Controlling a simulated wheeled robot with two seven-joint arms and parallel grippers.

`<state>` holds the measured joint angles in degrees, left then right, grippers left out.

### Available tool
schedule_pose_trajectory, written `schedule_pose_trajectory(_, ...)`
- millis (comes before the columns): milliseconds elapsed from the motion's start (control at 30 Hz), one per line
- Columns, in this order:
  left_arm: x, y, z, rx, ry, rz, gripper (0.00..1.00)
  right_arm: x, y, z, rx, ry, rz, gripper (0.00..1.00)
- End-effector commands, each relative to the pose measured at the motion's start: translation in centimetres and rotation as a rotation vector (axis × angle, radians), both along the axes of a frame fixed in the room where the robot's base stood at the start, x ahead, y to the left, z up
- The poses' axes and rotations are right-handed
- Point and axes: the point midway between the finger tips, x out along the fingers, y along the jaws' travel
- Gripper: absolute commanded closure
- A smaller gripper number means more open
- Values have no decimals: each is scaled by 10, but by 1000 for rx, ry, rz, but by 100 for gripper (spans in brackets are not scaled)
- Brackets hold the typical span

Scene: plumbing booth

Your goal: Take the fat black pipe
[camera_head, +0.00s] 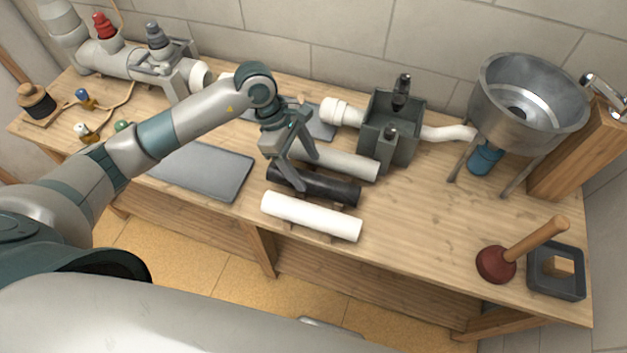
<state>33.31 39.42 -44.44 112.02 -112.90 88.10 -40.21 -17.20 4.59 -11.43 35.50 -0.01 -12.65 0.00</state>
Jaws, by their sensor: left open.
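The fat black pipe (333,189) lies on the bench between a grey pipe behind it and a white pipe in front of it. My left gripper (308,172) is open and comes down over the left part of the black pipe. One finger is seen against the black pipe and the other reaches toward the grey pipe. I cannot tell whether the fingers touch the pipe. The left end of the black pipe is partly hidden by the gripper. My right gripper does not show.
The white pipe (311,216) lies at the front edge and the grey pipe (346,162) behind. A dark grey box with fittings (391,148) stands behind them. A flat grey mat (203,171) lies to the left. A metal sink (527,103) and plunger (497,264) stand right. The bench centre-right is clear.

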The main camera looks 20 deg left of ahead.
Motion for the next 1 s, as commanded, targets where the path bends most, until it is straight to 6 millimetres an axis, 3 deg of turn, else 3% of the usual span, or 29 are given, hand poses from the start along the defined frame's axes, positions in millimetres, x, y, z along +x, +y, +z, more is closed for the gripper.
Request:
schedule_pose_trajectory(300, -1, -3, -3, -1, 2, 0, 36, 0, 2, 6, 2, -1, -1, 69)
schedule_pose_trajectory(700, -3, -19, -41, -2, 3, 0, 36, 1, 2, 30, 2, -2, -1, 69)
schedule_pose_trajectory(1000, -2, -20, -48, 0, 0, 0, 36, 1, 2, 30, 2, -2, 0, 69)
